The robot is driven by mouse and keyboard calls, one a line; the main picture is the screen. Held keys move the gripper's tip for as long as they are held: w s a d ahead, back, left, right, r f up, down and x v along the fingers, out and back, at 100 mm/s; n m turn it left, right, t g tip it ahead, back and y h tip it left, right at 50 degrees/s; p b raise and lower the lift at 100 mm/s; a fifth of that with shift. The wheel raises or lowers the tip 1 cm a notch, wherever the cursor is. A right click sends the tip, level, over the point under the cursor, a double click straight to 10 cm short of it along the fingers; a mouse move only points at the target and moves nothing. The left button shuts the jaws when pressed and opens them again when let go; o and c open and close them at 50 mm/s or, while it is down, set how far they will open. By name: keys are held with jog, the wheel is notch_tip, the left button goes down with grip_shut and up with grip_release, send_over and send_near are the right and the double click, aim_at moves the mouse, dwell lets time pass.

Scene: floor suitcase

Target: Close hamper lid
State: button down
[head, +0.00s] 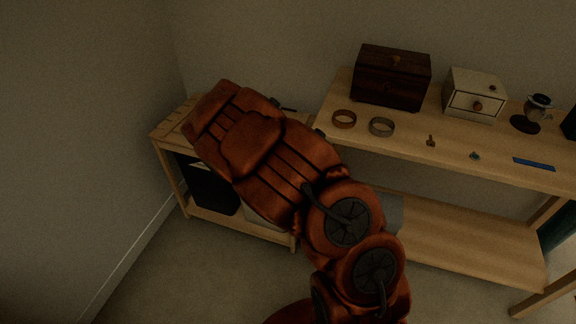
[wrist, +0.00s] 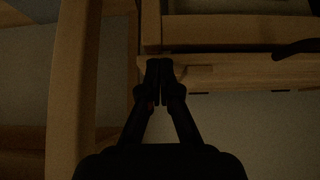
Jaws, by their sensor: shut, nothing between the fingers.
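No hamper or lid can be made out for certain. In the head view a low wooden stand (head: 160,134) with a slatted top is against the wall at the left, partly behind my arm. A black box-like thing (head: 213,194) and a pale thing (head: 262,222) sit on its lower shelf; either could be a hamper, but my arm covers much of them. My gripper (wrist: 160,66) shows in the wrist view, fingertips together and empty, in front of a wooden edge (wrist: 215,72). I cannot tell whether it touches the wood. In the head view my arm hides it.
A taller wooden table (head: 400,142) holds a dark wooden chest (head: 392,78), a white drawer box (head: 474,95), two rings (head: 382,127) and small items. A dark curved thing (wrist: 297,47) is right of my gripper. Bare floor (head: 150,278) lies front left.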

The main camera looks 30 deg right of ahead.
jog(key=f, duration=0.1)
jog(key=f+b, duration=0.1)
jog(key=shift+s+a+f, duration=0.15)
jog(key=shift+s+f, duration=0.25)
jog(key=shift+f, duration=0.05)
notch_tip(320, 180, up, 5)
jog(key=s+a+r, duration=0.2)
jog(key=s+a, duration=0.4)
jog(key=a, duration=0.1)
jog(key=shift+a+r, duration=0.2)
jog(key=shift+r, duration=0.1)
dwell(0.5)
